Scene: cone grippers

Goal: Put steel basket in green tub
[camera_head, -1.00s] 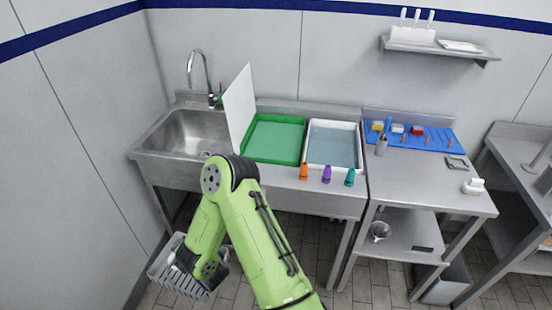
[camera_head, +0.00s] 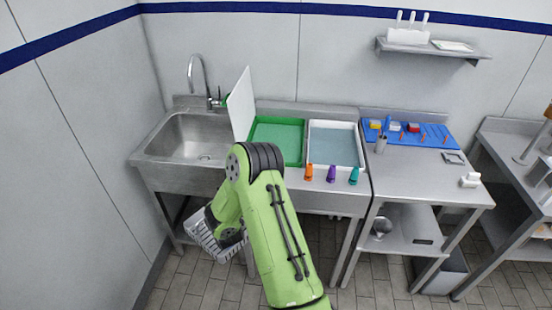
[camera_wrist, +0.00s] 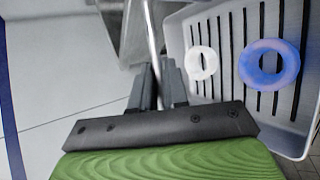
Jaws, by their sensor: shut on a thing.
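The steel basket (camera_head: 212,241) is a grey slotted basket, held low in front of the sink bench, left of my arm. In the wrist view the basket (camera_wrist: 222,88) holds a white ring (camera_wrist: 202,63) and a blue ring (camera_wrist: 269,62). My gripper (camera_wrist: 155,88) is shut on the basket's thin metal handle. In the head view my arm hides most of the gripper. The green tub (camera_head: 277,141) sits on the bench right of the sink, shallow and empty-looking. Its front left part is hidden by my arm.
A white upright board (camera_head: 242,104) stands between the sink (camera_head: 192,137) and the green tub. A white tub with bluish water (camera_head: 335,145) is right of it. Orange, purple and teal (camera_head: 354,175) items stand at the bench's front edge.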

